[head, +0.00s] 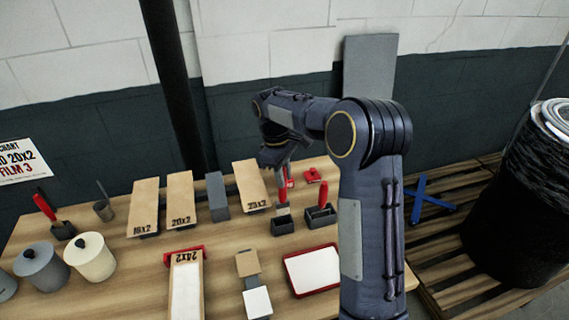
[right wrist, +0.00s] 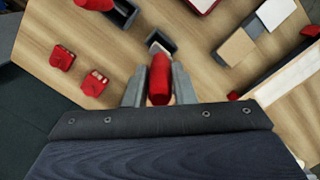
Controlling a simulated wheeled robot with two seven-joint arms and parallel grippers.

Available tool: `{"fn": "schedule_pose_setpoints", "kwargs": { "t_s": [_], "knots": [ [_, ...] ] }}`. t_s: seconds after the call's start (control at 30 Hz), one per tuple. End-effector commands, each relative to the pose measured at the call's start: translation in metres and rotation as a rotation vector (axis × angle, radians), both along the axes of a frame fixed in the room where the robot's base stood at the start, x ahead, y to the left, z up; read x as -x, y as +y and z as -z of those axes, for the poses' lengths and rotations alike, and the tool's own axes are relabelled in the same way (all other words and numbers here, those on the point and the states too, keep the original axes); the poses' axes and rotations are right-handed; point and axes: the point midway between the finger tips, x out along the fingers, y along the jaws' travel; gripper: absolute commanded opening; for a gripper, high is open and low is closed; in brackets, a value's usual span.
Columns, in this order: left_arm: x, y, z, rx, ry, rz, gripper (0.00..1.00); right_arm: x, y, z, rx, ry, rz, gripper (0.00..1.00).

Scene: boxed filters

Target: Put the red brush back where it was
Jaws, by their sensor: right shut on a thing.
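My right gripper (head: 279,168) is shut on the red handle of a brush (head: 282,186), which points downward. In the right wrist view the red handle (right wrist: 160,76) sits between the two grey fingers of the gripper (right wrist: 159,92). The pale lower end of the brush is just above or at a small dark open holder (head: 283,226); I cannot tell whether it is inside. This holder also shows just beyond the handle in the right wrist view (right wrist: 161,41). A second red-handled brush (head: 322,195) stands in a dark holder to the right. My left gripper is not in view.
Small red pieces (right wrist: 62,57) lie behind the holders. Labelled tan boxes (head: 181,199) and a grey box (head: 217,196) stand to the left. A red-rimmed tray (head: 313,270) lies in front. Lidded canisters (head: 90,256) and another red-handled tool (head: 44,206) are at far left.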

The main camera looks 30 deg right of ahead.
Motion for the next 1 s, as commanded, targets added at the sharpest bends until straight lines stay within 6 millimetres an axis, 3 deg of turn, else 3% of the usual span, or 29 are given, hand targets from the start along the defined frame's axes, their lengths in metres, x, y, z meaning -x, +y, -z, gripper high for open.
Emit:
{"fn": "schedule_pose_setpoints", "kwargs": {
  "t_s": [0.7,1.0],
  "knots": [
    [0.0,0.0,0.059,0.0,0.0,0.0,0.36,0.0,0.0,0.065,-0.001,0.0,0.008,0.0],
    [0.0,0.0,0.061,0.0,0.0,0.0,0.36,0.0,0.0,0.068,-0.001,0.0,0.008,0.0]
  ]
}}
